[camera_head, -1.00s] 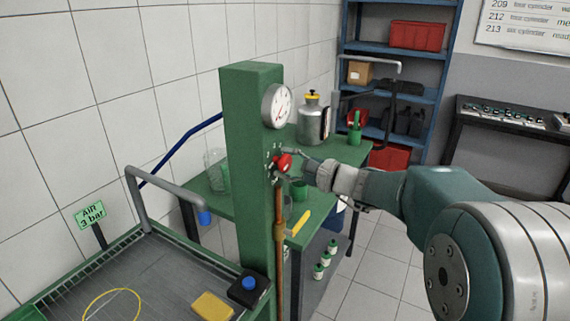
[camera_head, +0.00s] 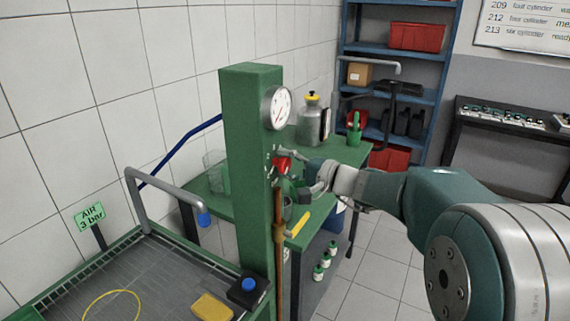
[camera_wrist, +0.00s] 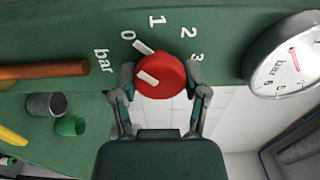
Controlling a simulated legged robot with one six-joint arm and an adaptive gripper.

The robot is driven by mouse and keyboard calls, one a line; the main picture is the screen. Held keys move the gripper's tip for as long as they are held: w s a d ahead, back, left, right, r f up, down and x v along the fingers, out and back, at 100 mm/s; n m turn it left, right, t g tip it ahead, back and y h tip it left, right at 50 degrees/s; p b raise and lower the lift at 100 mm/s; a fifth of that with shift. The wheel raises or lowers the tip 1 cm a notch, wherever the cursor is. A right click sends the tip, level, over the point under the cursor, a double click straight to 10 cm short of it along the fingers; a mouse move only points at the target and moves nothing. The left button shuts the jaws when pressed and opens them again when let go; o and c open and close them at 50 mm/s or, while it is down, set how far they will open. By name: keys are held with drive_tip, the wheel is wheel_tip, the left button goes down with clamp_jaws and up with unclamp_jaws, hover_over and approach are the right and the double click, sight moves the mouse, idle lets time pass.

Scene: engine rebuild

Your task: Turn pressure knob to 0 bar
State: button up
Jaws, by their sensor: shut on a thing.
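The red pressure knob (camera_head: 282,165) is on the side of the green post (camera_head: 250,190). In the wrist view the knob (camera_wrist: 168,78) sits beside the printed scale bar, 0, 1, 2, 3. A white mark at its edge lies between 0 and 1, nearer 0; a second white stripe is on its face. My gripper (camera_wrist: 160,82) is shut on the knob, one finger on each side. In the head view, my gripper (camera_head: 290,168) partly covers it. A round pressure gauge (camera_head: 277,107) with a red needle sits above; it also shows in the wrist view (camera_wrist: 290,62).
A copper pipe (camera_head: 279,255) runs below the knob. A sign (camera_head: 90,216) reads "AIR 3 bar". Open floor lies to the right.

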drive_tip(key=shift+f, duration=0.3)
drive_tip(key=o, duration=1.1)
drive_tip(key=shift+s, duration=0.1)
drive_tip(key=shift+o, duration=0.2)
drive_tip(key=shift+r, duration=0.1)
drive_tip(key=v, duration=1.2)
